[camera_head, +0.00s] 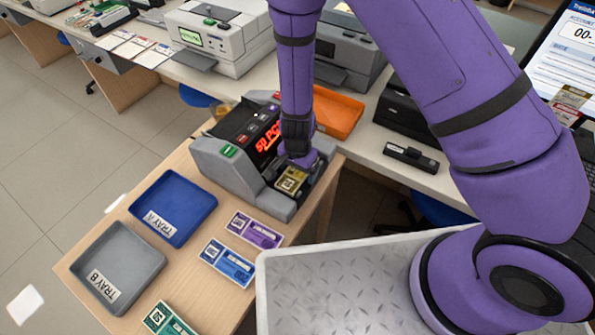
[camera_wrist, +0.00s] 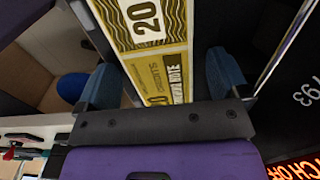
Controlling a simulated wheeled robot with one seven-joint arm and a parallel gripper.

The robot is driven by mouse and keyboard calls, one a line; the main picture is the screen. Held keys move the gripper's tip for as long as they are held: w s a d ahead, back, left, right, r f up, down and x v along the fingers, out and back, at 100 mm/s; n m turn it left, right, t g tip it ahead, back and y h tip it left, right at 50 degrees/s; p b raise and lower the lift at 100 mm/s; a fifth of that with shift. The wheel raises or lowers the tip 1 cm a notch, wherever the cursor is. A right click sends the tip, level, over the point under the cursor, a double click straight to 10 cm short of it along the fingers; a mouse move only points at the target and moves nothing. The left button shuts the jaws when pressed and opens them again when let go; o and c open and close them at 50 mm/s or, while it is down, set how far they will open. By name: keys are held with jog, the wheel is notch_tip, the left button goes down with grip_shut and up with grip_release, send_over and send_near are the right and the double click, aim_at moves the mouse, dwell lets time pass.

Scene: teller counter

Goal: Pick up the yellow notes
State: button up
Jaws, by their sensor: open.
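The yellow notes (camera_head: 291,180) lie in the pocket of the grey note-counting machine (camera_head: 228,172), marked with a 20 in the wrist view (camera_wrist: 150,40). My gripper (camera_wrist: 162,78) is open, with one blue fingertip on each side of the notes in the wrist view. Nothing is visibly held. In the head view my gripper (camera_head: 298,160) is just above the pocket, and its fingertips are mostly hidden. I cannot tell whether the fingers touch the notes.
Purple notes (camera_head: 255,230), blue notes (camera_head: 227,262) and green notes (camera_head: 168,320) lie on the wooden table. Blue Tray A (camera_head: 200,190) and grey Tray B (camera_head: 140,255) stand at its left. An orange tray (camera_head: 338,112) and a black device (camera_head: 410,158) are on the counter behind.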

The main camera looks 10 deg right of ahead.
jog(key=c, duration=1.1)
